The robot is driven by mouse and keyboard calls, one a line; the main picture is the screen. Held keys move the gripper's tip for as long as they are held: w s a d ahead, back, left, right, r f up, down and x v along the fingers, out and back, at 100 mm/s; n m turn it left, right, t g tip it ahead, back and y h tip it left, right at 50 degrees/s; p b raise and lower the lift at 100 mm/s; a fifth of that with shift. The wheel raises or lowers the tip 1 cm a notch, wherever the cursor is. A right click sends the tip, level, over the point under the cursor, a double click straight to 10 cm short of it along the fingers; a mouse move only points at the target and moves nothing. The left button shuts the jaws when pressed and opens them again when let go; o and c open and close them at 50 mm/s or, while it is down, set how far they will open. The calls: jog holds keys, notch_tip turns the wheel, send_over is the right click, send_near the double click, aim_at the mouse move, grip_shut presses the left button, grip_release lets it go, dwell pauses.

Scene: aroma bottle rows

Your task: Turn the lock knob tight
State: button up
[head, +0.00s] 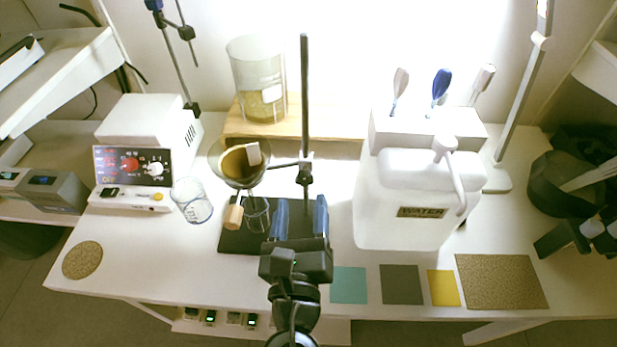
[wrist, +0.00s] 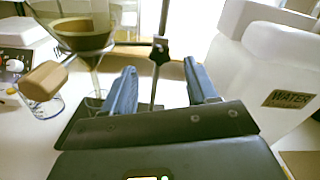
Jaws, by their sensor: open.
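The stand's upright rod (head: 304,110) rises from a black base plate (head: 240,238). A small dark clamp piece (head: 306,162) sits on the rod; in the wrist view the dark clamp piece (wrist: 159,50) shows ahead, between the fingers. The lock knob seems to be part of it, too small to tell its setting. A funnel (head: 240,165) with a brown filter hangs left of the rod. My gripper (head: 300,206) is open and empty, its blue fingers apart, in front of and below the clamp; the fingers also show in the wrist view (wrist: 158,72).
A glass beaker (head: 191,205) and a wooden-handled piece (head: 233,213) are at left; the wooden piece (wrist: 43,80) looms close in the wrist view. A white water container (head: 405,205) stands at right. Coloured mats (head: 401,284) lie along the front edge. A wooden shelf (head: 335,125) is behind.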

aim_at(304, 182)
jog(key=shift+w+d, duration=0.1)
jog(key=shift+w, duration=2.7)
jog(key=shift+c, duration=0.2)
jog(key=c, duration=1)
